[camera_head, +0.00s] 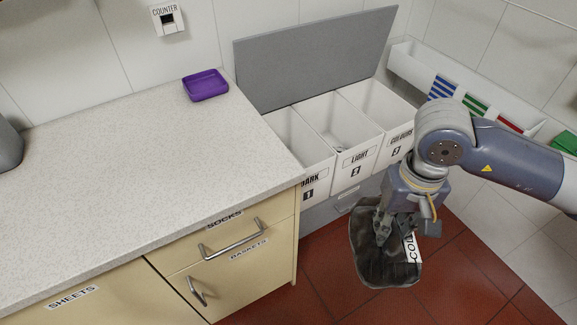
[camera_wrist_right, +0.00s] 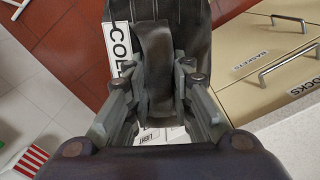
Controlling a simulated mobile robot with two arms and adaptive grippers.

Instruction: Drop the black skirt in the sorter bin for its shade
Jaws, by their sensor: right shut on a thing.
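The black skirt (camera_head: 372,262) hangs from my right gripper (camera_head: 384,228), over the red floor in front of the sorter. The right wrist view also shows the skirt (camera_wrist_right: 155,55) between the fingers of my right gripper (camera_wrist_right: 158,92), which are shut on it. A white tag with the letters "COL" (camera_head: 411,248) shows against the skirt. The sorter has three white bins, labelled DARK 1 (camera_head: 310,185), LIGHT 2 (camera_head: 357,160) and COLOURS 3 (camera_head: 399,143). Its grey lid (camera_head: 315,60) is raised. The right arm partly covers the COLOURS side. My left gripper is not in view.
A speckled counter (camera_head: 130,165) fills the left, with a purple tray (camera_head: 205,85) near its back edge. Drawers with metal handles (camera_head: 232,240) are below it. A white wall rack (camera_head: 415,68) with coloured stripes runs along the right wall.

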